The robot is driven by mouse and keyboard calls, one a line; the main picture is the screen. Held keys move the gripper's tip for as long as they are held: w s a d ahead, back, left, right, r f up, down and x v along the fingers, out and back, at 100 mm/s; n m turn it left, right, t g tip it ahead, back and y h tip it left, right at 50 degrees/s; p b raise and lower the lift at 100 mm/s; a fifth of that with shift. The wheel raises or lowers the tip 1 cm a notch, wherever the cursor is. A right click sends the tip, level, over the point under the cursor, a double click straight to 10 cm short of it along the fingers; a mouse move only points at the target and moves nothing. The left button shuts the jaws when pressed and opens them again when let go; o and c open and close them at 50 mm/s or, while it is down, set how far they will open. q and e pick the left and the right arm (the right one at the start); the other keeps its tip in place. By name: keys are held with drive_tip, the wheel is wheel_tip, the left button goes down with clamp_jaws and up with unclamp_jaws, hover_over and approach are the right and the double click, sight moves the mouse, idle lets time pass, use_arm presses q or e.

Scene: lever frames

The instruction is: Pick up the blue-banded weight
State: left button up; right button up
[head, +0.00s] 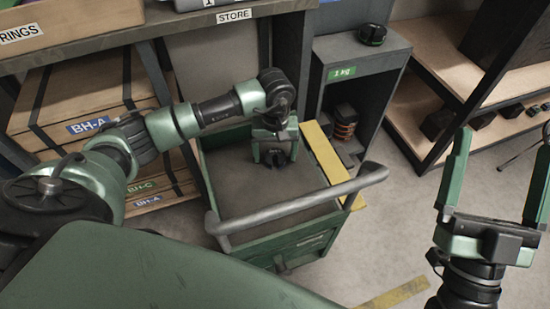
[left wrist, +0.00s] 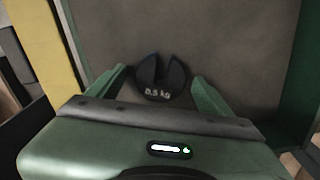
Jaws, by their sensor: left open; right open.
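A dark slotted weight marked 0.5 kg (left wrist: 161,90) lies on the grey bed of the green cart (head: 232,190). No clear blue band shows on it at this size. In the head view the weight (head: 275,158) is partly hidden under my left gripper (head: 274,150). My left gripper points down over the cart and is open. In the left wrist view its two fingers (left wrist: 158,76) stand on either side of the weight, with gaps visible. My right gripper (head: 505,130) is open and empty at the right, above the floor.
The cart has a grey handle bar (head: 300,203) at its front and a yellow strip (head: 325,160) beside it. A grey cabinet marked 1 kg (head: 365,62) has a dark round object (head: 372,34) on top. Crates (head: 90,90) stand at left; a shelf (head: 445,80) at right.

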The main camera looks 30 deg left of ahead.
use_arm(q)
drive_tip(key=c, duration=1.7)
clamp_jaws()
drive_tip(key=shift+r, duration=0.1)
